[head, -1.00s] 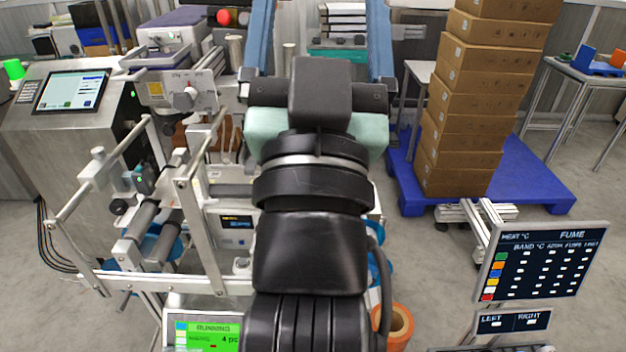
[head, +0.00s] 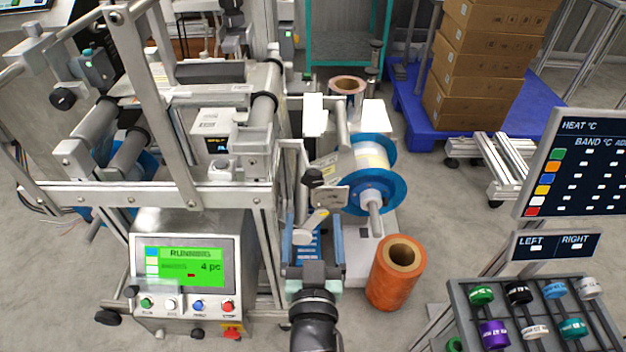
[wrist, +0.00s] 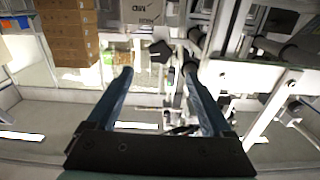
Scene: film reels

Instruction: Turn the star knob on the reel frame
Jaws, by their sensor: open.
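The black star knob (head: 313,177) sits on the reel frame (head: 330,197), beside the blue-flanged reel (head: 372,172). In the wrist view the dark, lobed knob (wrist: 160,50) shows just beyond the fingertips, roughly centred between them. My gripper (head: 306,232) is in the lower middle of the head view, on the near side of the knob. In the wrist view its two blue fingers (wrist: 157,71) are spread apart with nothing held between them. The knob looks apart from both fingers; the exact gap is hard to judge.
A control box with a green screen (head: 185,267) stands left of my gripper. An orange roll (head: 397,273) stands on the floor to the right. A rack of coloured spools (head: 455,300) is at the lower right. Metal machine rails (head: 150,197) fill the left side.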

